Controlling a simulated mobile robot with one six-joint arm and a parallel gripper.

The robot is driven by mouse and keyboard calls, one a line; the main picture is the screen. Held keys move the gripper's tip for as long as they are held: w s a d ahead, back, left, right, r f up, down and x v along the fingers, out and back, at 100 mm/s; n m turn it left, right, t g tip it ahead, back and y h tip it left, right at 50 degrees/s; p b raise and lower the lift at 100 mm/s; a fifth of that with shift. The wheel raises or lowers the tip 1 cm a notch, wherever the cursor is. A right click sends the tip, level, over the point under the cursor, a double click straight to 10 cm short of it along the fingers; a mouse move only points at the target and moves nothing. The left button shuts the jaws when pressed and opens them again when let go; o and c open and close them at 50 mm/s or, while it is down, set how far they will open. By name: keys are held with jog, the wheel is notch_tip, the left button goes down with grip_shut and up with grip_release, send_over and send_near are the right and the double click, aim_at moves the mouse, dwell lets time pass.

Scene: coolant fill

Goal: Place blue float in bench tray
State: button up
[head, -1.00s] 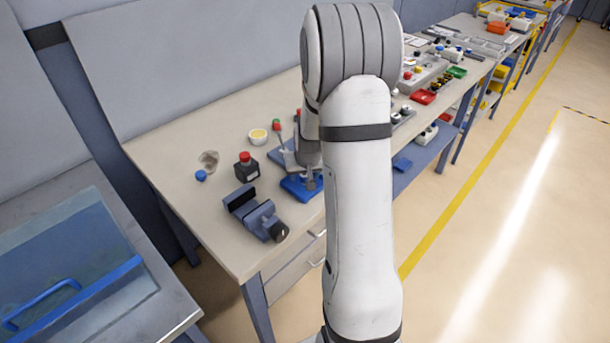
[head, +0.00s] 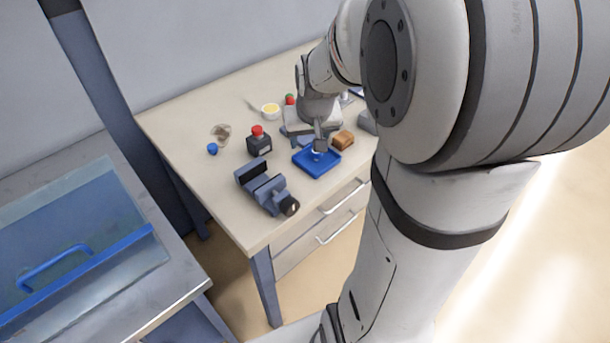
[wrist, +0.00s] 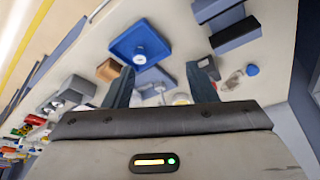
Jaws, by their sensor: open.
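The blue bench tray (head: 309,168) lies flat on the bench, right of the vise; it also shows in the wrist view (wrist: 122,46). A small pale-topped piece with some blue (wrist: 139,58) sits inside the tray, and my gripper partly hides it in the head view. I cannot tell surely whether this is the blue float. A small round blue piece (head: 212,149) stands on the bench farther left, also in the wrist view (wrist: 252,70). My gripper (head: 320,143) is over the tray's far side, its fingers apart and empty in the wrist view (wrist: 161,82).
A blue-grey vise (head: 265,188) stands at the bench's front left. Behind it are a black box with a red button (head: 259,143), a crumpled beige piece (head: 221,131) and a yellow-topped cup (head: 270,111). A brown block (head: 343,140) lies right of the tray.

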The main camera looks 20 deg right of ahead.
jog(key=s+a+r+n, duration=0.1)
jog(key=s+a, duration=0.3)
jog(key=s, duration=0.4)
jog(key=s+a+r+n+g, duration=0.1)
jog(key=s+a+r, duration=0.1)
jog(key=s+a, duration=0.3)
jog(key=s, duration=0.3)
jog(key=shift+s+r+y, duration=0.35)
jog(key=shift+s+y, duration=0.05)
